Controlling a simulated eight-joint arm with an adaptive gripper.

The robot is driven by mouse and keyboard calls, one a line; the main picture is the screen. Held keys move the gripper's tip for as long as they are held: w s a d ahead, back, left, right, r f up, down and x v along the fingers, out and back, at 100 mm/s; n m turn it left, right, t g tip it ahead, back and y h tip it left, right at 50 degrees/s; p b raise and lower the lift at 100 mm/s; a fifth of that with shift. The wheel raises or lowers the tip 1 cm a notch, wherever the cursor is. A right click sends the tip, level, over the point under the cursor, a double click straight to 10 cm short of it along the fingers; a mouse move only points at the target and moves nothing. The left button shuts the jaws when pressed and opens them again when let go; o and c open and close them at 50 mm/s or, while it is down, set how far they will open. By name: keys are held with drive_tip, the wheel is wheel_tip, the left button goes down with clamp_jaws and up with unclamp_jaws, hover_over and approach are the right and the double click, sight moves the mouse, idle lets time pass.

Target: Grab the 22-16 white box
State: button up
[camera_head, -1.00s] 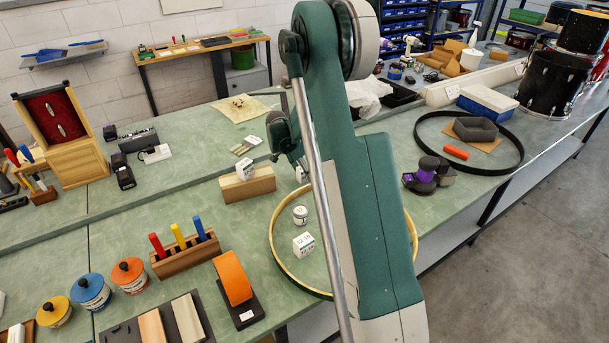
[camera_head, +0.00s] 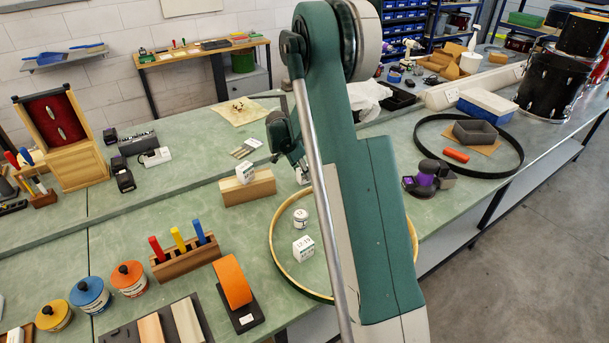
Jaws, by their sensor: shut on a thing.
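My gripper (camera_head: 292,153) hangs above the green bench behind my arm, which hides part of it. It is shut on a small white object (camera_head: 302,176), which shows just below the fingers, beside the metal rod of my arm. Most of that object is hidden, and I cannot read a label on it. A white box (camera_head: 245,173) with dark print rests at a wooden block (camera_head: 262,188), left of my gripper. Another white box (camera_head: 303,247) with print sits inside a wooden hoop (camera_head: 276,254). I cannot make out 22-16 on any box.
A round white container (camera_head: 300,218) stands in the hoop. A rack (camera_head: 190,260) with coloured handles, an orange curved piece (camera_head: 233,280) and lidded pots (camera_head: 90,295) fill the front left. A black hoop (camera_head: 418,140) and a purple tool (camera_head: 427,177) lie right of my arm.

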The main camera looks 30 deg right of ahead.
drive_tip(key=shift+r, duration=4.4)
